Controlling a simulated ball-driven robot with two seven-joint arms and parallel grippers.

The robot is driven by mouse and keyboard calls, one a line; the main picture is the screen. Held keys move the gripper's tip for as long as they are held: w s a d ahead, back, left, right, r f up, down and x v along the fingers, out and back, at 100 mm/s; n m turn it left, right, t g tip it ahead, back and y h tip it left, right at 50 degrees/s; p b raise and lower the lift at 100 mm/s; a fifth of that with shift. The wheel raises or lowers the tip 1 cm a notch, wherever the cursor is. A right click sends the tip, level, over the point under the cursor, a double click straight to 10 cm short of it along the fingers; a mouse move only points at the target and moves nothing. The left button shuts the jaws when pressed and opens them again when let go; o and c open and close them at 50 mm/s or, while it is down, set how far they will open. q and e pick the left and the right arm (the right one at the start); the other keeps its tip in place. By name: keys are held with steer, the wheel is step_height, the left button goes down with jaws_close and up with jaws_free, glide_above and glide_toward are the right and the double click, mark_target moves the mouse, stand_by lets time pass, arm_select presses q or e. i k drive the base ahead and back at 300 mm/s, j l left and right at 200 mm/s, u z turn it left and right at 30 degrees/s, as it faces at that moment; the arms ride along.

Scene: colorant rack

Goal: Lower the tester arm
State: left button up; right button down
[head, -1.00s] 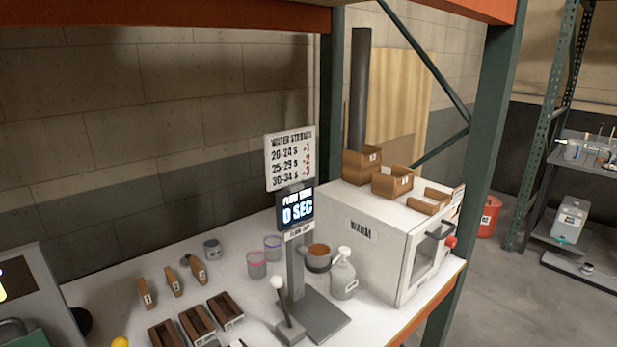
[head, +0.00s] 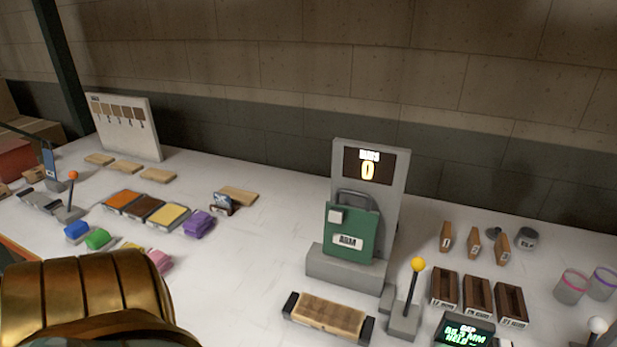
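The tester (head: 394,205) stands upright on the table right of centre in the head view. Its green arm block (head: 338,222), labelled ARM, sits on the front of the grey post, above the grey base. A dark display at the post's top (head: 352,165) shows 0. A lever with a yellow knob (head: 417,265) stands upright in front and to the right. A wooden panel in a dark-ended holder (head: 327,312) lies in front of the base. A small green-lit display (head: 466,332) seems to read a gap in MM and HELD. Neither gripper shows.
Wooden trays (head: 478,297) and small wooden blocks (head: 473,243) stand to the right, with cups (head: 571,287) beyond. Coloured pads (head: 166,215), sponges (head: 97,239) and an orange-knobbed lever (head: 73,176) are at the left. A gold part of mine covers the lower left.

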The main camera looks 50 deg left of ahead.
mark_target(353, 240)
steer(key=u, duration=1.35)
steer(key=j+u, duration=0.25)
steer(key=j, duration=0.45)
steer(key=k, duration=0.05)
